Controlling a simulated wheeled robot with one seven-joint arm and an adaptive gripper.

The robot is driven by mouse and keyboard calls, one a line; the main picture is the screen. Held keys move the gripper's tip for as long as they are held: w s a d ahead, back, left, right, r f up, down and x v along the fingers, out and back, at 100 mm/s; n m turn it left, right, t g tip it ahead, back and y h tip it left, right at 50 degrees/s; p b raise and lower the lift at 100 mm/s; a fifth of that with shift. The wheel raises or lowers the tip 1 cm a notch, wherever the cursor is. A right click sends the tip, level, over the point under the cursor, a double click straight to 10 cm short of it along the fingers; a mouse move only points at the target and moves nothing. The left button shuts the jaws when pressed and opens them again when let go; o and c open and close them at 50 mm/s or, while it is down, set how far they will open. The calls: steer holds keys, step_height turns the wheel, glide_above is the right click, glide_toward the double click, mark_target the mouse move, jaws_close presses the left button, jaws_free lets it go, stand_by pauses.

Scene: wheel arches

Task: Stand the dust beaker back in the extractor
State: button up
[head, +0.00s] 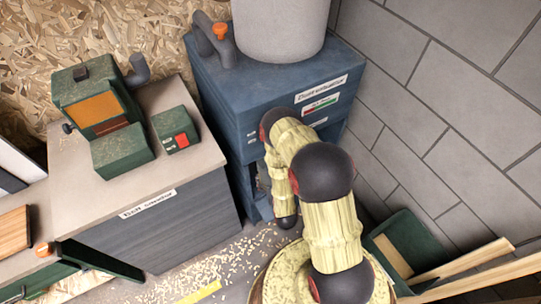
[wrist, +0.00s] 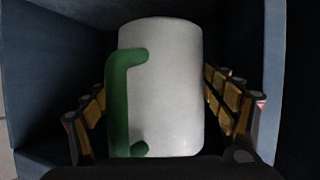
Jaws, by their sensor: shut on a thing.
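The dust beaker (wrist: 170,90) is a pale grey-white cylinder with a green handle (wrist: 120,105) on its left side in the wrist view. My gripper (wrist: 160,105) is shut on it, with one yellow-padded finger on each side. The beaker is inside a dark blue compartment of the extractor (wrist: 215,12). In the head view the blue extractor (head: 232,95) stands against the wall with a grey drum on top. My arm reaches into its front opening and hides most of it; the gripper and beaker cannot be made out there. Whether the beaker's base touches the floor is hidden.
A workbench (head: 75,180) with green machines (head: 95,100) stands left of the extractor. A green bin (head: 405,240) with planks (head: 465,265) is on the right by the grey block wall. Wood shavings (head: 225,265) lie on the floor in front.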

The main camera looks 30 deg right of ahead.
steer(key=shift+w+d+f+b, duration=1)
steer(key=shift+w+f+b, duration=0.35)
steer(key=shift+w+f, duration=0.9)
steer(key=shift+w+d+f+b, duration=1)
steer(key=shift+w+f+b, duration=0.35)
steer(key=shift+w+f, duration=0.85)
steer(key=shift+w+d+f+b, duration=1)
steer(key=shift+w+f+b, duration=0.35)
steer(key=shift+w+f, duration=0.9)
steer(key=o, duration=1.3)
steer(key=shift+o, duration=0.5)
steer(key=shift+s+r, duration=0.15)
steer(key=shift+r, duration=0.05)
steer(key=p+v, duration=0.4)
steer(key=v, duration=0.7)
steer(key=shift+s+a, duration=0.25)
steer(key=shift+s, duration=0.05)
